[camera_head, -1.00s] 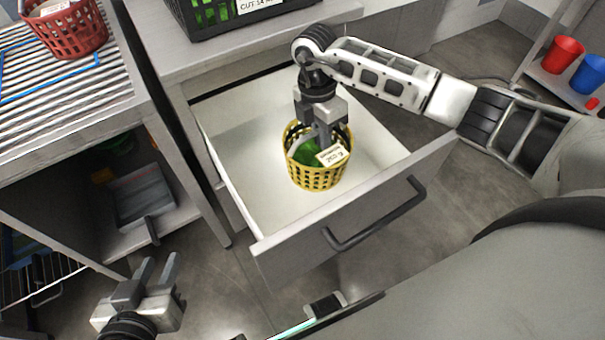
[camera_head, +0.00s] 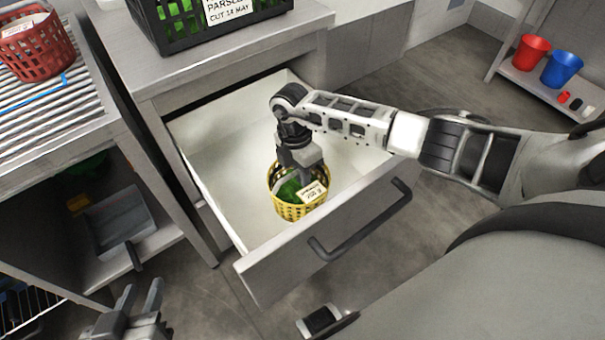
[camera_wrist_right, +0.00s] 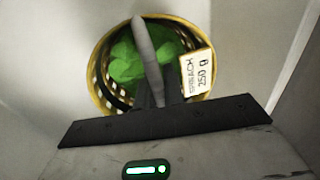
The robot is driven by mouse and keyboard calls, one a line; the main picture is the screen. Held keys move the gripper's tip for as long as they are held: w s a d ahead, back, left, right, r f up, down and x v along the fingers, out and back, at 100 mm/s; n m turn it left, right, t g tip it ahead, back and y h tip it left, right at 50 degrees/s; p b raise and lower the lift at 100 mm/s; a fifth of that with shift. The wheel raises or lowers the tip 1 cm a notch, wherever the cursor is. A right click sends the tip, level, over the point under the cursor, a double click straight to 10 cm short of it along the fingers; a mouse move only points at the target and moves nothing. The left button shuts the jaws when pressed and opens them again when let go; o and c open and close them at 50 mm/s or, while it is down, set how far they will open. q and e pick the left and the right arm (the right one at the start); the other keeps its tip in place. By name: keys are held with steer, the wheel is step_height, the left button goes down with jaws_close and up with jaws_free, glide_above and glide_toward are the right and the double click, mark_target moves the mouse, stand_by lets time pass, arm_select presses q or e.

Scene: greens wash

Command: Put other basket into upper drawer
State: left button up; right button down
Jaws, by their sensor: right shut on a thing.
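The yellow basket (camera_head: 290,208) holds green leaves and carries a white label, partly legible as spinach, 250 g. It is inside the open upper drawer (camera_head: 225,150), near the drawer's front panel.
A red basket (camera_head: 36,48) stands on the slatted rack at left. A black crate of greens (camera_head: 205,30) sits on the counter above the drawer. A red bucket (camera_head: 530,52) and a blue bucket (camera_head: 561,68) stand on a shelf at right. The drawer's back is clear.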

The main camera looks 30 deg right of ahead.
steer(key=shift+r, duration=0.1)
steer(key=c, duration=1.5)
jaws_free()
steer(key=shift+r, duration=0.4)
arm_select(q)
steer(key=shift+w+r+p, duration=0.1)
steer(key=shift+r+p, duration=0.25)
steer(key=shift+p, duration=0.55)
arm_select(e)
step_height(320, 180, up, 11)
steer(key=w, duration=0.2)
steer(key=shift+w+a, duration=0.15)
arm_select(q)
steer(key=shift+r, duration=0.1)
